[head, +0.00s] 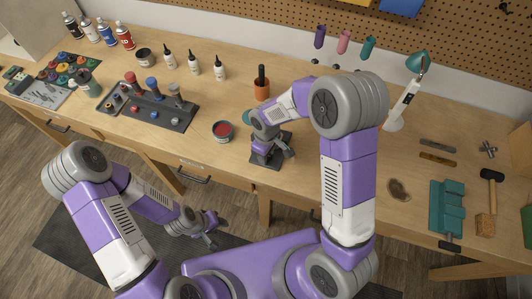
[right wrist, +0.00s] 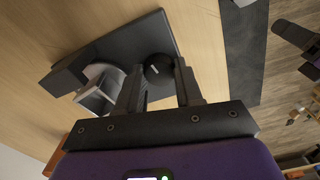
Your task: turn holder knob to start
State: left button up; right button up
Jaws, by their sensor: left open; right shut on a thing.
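The holder (head: 262,160) has a dark base and sits near the front edge of the workbench, partly hidden under my right arm. In the right wrist view the holder (right wrist: 128,40) shows as a dark plate with a block and a grey-white piece on it. Its round black knob (right wrist: 160,70), with a pale mark, sits between the fingers of my right gripper (right wrist: 162,82), which is shut on it. My right gripper also shows small in the head view (head: 286,150). My left gripper (head: 212,230) is open and empty, low in front of the bench.
A red-topped tin (head: 222,130) stands just left of the holder. An orange cup (head: 262,88) with a dark handle is behind it. A dark tool stand (head: 150,108) and several bottles are further left. A teal vise (head: 447,207) is at the right.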

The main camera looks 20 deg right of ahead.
jog(key=n, duration=0.3)
jog(key=shift+n, duration=0.4)
jog(key=n, duration=0.3)
jog(key=shift+r+n+p, duration=0.1)
jog(key=shift+n+p, duration=0.2)
jog(key=shift+p, duration=0.05)
jog(key=n+p, duration=0.1)
jog(key=n, duration=0.3)
jog(key=shift+n, duration=0.3)
jog(key=shift+n+p, duration=0.9)
jog(key=shift+n, duration=1)
jog(key=o, duration=1)
jog(key=shift+o, duration=0.2)
